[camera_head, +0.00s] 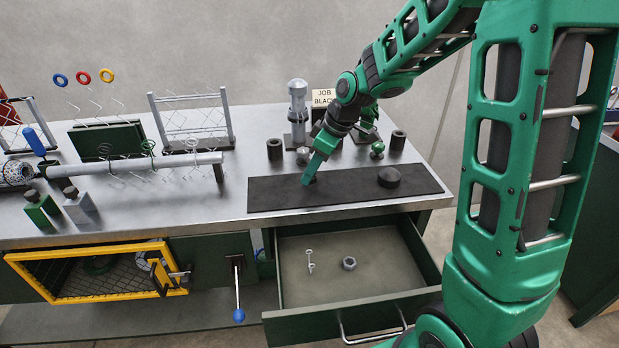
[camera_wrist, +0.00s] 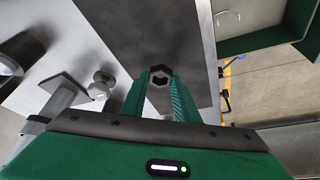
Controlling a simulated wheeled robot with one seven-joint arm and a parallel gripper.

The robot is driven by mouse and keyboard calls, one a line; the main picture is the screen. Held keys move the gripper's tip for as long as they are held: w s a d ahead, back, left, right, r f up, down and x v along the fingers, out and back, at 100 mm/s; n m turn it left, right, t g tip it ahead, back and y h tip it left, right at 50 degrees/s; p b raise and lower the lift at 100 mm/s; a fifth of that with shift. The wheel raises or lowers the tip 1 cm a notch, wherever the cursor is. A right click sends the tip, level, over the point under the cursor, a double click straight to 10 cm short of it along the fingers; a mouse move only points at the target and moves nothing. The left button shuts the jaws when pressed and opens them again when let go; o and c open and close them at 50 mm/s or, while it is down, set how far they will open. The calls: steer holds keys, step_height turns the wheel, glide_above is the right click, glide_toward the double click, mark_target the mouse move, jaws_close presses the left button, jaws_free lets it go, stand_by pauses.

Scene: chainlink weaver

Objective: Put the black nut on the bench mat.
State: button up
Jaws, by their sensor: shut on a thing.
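My gripper (camera_head: 309,181) reaches down over the left-middle part of the long dark bench mat (camera_head: 345,193). In the wrist view the two green fingers (camera_wrist: 160,88) are shut on the dark six-sided black nut (camera_wrist: 159,71), its hole facing the camera. The mat shows behind and beyond the nut in the wrist view (camera_wrist: 135,25). The nut is low over the mat; I cannot tell whether it touches it. In the head view the nut is mostly hidden by the fingertips.
A round black piece (camera_head: 389,177) sits on the mat's right part. Black cylinders (camera_head: 274,149) (camera_head: 398,141) and a job sign (camera_head: 323,97) stand behind the mat. Below, an open drawer (camera_head: 335,306) holds a grey nut (camera_head: 349,263).

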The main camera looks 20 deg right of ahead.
steer(key=shift+f, duration=1.1)
steer(key=shift+f, duration=0.1)
steer(key=o, duration=1.1)
steer(key=v, duration=1.2)
steer(key=shift+s, duration=0.1)
steer(key=s+d+f+m+g+h, duration=0.1)
steer(key=s+d+m, duration=0.3)
steer(key=s, duration=0.6)
steer(key=s+d+f+m+g+h, duration=0.1)
steer(key=s+d+m, duration=0.3)
steer(key=s, duration=0.6)
steer(key=s+d+f+m+g+h, duration=0.1)
steer(key=s+d+m, duration=0.4)
steer(key=s+m, duration=0.3)
steer(key=shift+s+d+f, duration=0.1)
steer(key=shift+s+f, duration=0.1)
steer(key=shift+s, duration=0.4)
steer(key=shift+s+f, duration=0.15)
steer(key=shift+s, duration=0.45)
